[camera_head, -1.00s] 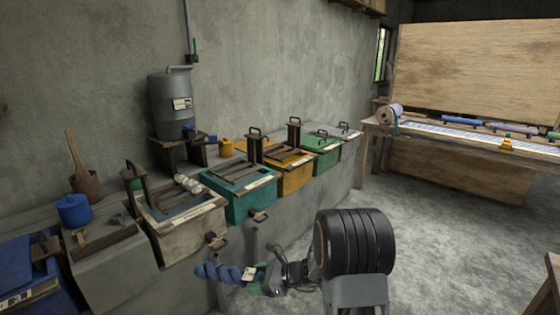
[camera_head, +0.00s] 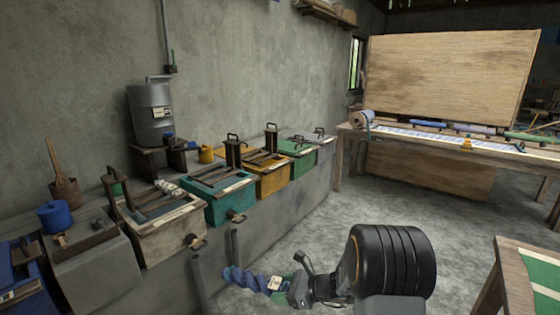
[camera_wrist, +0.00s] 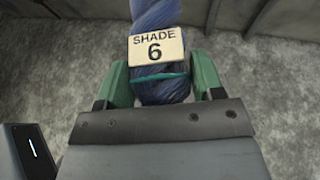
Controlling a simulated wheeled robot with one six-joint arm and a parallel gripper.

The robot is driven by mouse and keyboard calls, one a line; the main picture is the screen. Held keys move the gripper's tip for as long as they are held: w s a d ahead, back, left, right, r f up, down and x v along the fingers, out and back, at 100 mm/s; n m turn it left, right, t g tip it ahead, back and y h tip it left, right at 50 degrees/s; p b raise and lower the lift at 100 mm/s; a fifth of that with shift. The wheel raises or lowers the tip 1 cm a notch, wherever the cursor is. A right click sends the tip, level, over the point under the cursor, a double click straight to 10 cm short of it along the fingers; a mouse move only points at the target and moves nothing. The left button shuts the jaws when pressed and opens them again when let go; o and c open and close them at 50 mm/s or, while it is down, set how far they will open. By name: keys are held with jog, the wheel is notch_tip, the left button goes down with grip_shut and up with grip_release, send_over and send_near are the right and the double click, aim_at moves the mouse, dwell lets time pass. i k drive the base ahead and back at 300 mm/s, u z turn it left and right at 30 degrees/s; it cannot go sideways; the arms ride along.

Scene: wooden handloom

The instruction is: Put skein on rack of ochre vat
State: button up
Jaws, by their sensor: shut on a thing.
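My gripper (camera_head: 290,286) is shut on a twisted blue skein (camera_head: 244,279), held out in front of the row of vats. In the wrist view the green fingers of the gripper (camera_wrist: 165,85) stand on both sides of the skein (camera_wrist: 153,14), with a tag reading "SHADE 6" (camera_wrist: 156,47) on it. The ochre vat (camera_head: 270,183) stands in the row against the wall, farther off than the teal vat (camera_head: 230,210). Dark rack bars (camera_head: 262,157) lie over its top, and an upright post with a handle stands beside them. The skein is well apart from the vat.
A cream vat (camera_head: 170,241) stands left of the teal one, and a green vat (camera_head: 303,165) beyond the ochre. A grey tank (camera_head: 152,118) stands behind. A wooden table (camera_head: 505,149) is at the back right, a green-topped table (camera_head: 545,275) at the right. The floor between is open.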

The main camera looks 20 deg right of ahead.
aim_at(252, 158)
jog(key=z, duration=0.6)
jog(key=i, duration=0.8)
jog(key=z, duration=0.45)
jog(key=i, duration=0.8)
jog(key=u, duration=0.3)
